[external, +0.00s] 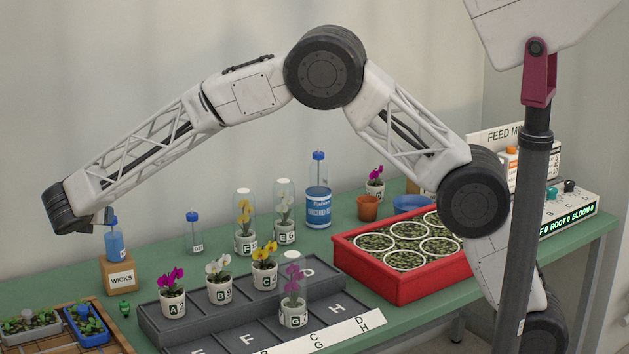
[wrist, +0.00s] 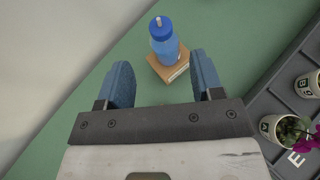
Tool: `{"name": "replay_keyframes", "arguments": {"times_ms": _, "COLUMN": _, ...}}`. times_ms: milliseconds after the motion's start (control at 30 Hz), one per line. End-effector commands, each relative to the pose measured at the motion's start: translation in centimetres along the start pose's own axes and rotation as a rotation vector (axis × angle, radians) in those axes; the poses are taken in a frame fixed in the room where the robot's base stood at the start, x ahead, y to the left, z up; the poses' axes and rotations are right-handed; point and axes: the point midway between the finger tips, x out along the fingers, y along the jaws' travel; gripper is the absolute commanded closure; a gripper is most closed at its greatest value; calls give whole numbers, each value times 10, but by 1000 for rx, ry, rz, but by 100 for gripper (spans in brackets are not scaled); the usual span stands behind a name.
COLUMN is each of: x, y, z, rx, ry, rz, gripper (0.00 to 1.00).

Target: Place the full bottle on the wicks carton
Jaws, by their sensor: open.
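A bottle filled with blue liquid, with a blue cap (external: 115,243), stands upright on top of the brown wicks carton (external: 119,275) at the left of the table. In the wrist view the full bottle (wrist: 163,42) stands on the carton (wrist: 178,68), just beyond the fingertips. My gripper (external: 92,222) is above and beside the bottle in the external view. In the wrist view my gripper (wrist: 163,80) is open, its two blue fingers apart with nothing between them. A clear, seemingly empty bottle with a blue cap (external: 193,235) stands apart, further right.
A grey tray with lettered cells (external: 205,334) and potted orchids lies right of the carton. A small green object (external: 125,308) is close to the carton. A seedling tray (external: 88,324) is at front left. A red tray (external: 410,288) stands right.

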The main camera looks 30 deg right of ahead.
Motion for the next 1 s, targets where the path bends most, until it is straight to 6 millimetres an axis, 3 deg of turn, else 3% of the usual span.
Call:
{"name": "replay_keyframes", "arguments": {"times_ms": 767, "x": 1, "y": -1, "z": 1, "rx": 3, "ry": 2, "rz": -2, "gripper": 39}}
{"name": "replay_keyframes", "arguments": {"times_ms": 1000, "x": 13, "y": -23, "z": 23, "rx": 59, "ry": 31, "rz": -28, "gripper": 39}}
